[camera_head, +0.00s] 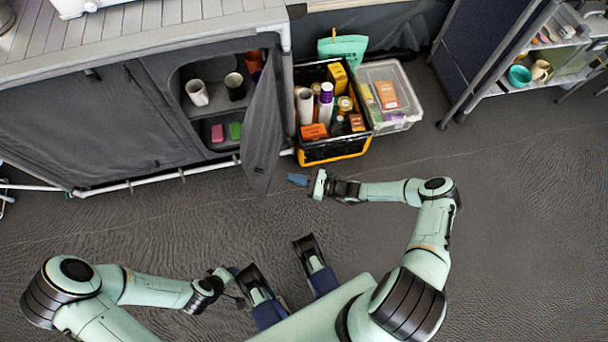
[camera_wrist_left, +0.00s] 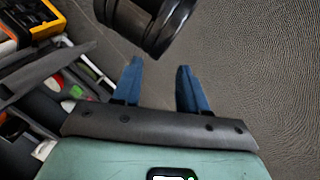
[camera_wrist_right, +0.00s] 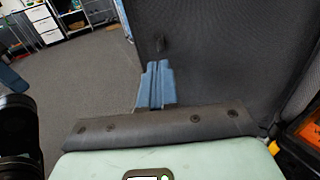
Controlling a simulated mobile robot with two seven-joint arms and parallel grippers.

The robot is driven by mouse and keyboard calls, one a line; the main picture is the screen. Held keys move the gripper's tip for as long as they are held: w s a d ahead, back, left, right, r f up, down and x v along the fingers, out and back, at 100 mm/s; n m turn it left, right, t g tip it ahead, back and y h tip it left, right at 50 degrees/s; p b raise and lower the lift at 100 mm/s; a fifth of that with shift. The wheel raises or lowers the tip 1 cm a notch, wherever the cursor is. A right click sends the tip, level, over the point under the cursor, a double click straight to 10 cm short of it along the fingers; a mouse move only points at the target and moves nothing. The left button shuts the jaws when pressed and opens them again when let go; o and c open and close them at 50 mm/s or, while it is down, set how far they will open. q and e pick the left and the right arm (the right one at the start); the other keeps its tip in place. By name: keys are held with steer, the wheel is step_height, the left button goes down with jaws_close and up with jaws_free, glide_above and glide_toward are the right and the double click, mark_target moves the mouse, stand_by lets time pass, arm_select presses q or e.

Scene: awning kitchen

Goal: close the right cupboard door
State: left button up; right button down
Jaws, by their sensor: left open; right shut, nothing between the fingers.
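The right cupboard door (camera_head: 262,130) is a dark grey fabric panel. It stands open, swung outward from the cupboard's right side, and the compartment behind it shows. My right gripper (camera_head: 297,180) is to the right of the door's lower outer end, with its blue fingers pointing toward it. In the right wrist view the fingers (camera_wrist_right: 155,85) are shut together and empty in front of the door panel (camera_wrist_right: 225,60); whether they touch it I cannot tell. My left gripper (camera_wrist_left: 158,88) is open and empty, low over the floor and far from the door.
Inside the cupboard are cups (camera_head: 197,92) and a pink item (camera_head: 217,133) and a green item (camera_head: 235,131). A black and yellow crate (camera_head: 335,152) of goods and a clear bin (camera_head: 397,122) stand right of the door. The floor in front is clear.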

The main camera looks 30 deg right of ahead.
mark_target(264, 172)
steer(key=b+x, duration=0.1)
steer(key=x, duration=0.6)
steer(key=shift+w+a, duration=0.1)
arm_select(q)
steer(key=shift+w+a+f+t, duration=0.2)
steer(key=shift+w+a+f, duration=0.15)
steer(key=shift+w, duration=0.2)
steer(key=shift+w+a+f+t, duration=0.2)
steer(key=shift+w+f, duration=0.15)
steer(key=shift+w, duration=0.15)
steer(key=shift+w, duration=0.1)
arm_select(e)
steer(key=shift+w+a, duration=0.1)
steer(key=shift+a, duration=0.05)
